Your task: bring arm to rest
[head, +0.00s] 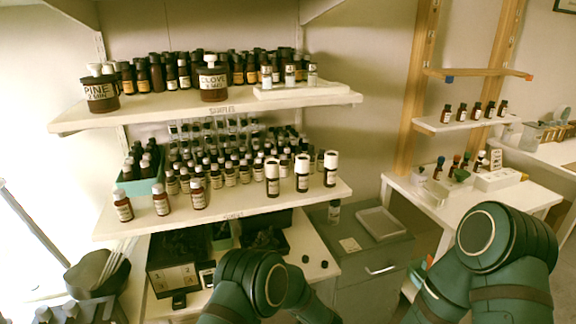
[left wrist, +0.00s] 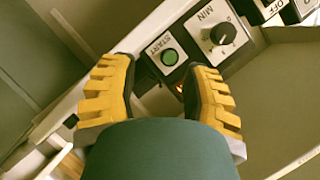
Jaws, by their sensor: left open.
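My left gripper (left wrist: 163,70) shows in the left wrist view. Its two yellow, ribbed fingers stand apart, with no object seen held between them. Beyond the fingertips is a pale control panel with a green START button (left wrist: 169,57) and a black knob (left wrist: 223,34) marked MIN. I cannot tell whether the fingers touch the panel. In the head view, dark green links of both my arms show at the bottom, but neither gripper is visible there. My right gripper is not in view.
An upper shelf (head: 150,118) and a lower shelf (head: 270,208) hold rows of small bottles. Beneath stands a grey cabinet (head: 372,262) with a tray (head: 382,224) on top. A white table (head: 440,215) at right carries small bottles and boxes. Open floor is barely visible.

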